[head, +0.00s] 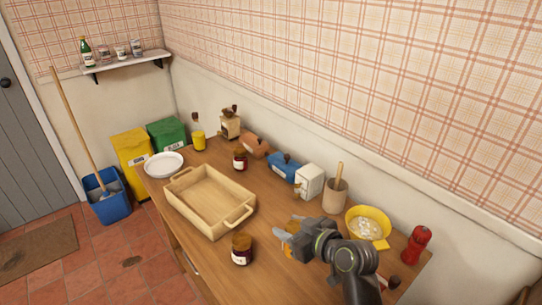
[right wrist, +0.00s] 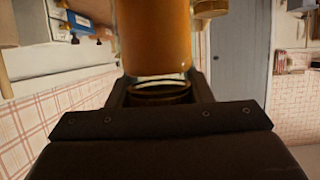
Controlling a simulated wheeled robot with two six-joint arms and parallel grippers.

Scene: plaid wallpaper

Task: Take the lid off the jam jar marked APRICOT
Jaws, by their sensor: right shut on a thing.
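My right gripper (head: 288,235) is over the front right part of the table, its fingers closed in. In the right wrist view an orange-filled glass jar (right wrist: 155,40) lies straight ahead of the fingers. A dark round lid-like rim (right wrist: 160,93) sits between the fingers, close against the jar's clear glass end. I cannot tell whether the rim and the glass are joined. In the head view only a bit of orange shows under the fingers. No label can be read on this jar. A dark jar (head: 241,252) with a brown lid stands to its left. My left gripper is not in view.
A wooden tray (head: 172,199) stands at left, a white plate (head: 164,165) behind it. Another dark jar (head: 239,161) is behind the tray. Boxes line the wall. A utensil pot (head: 335,197), yellow bowl (head: 368,237) and red pepper mill (head: 417,246) stand at right.

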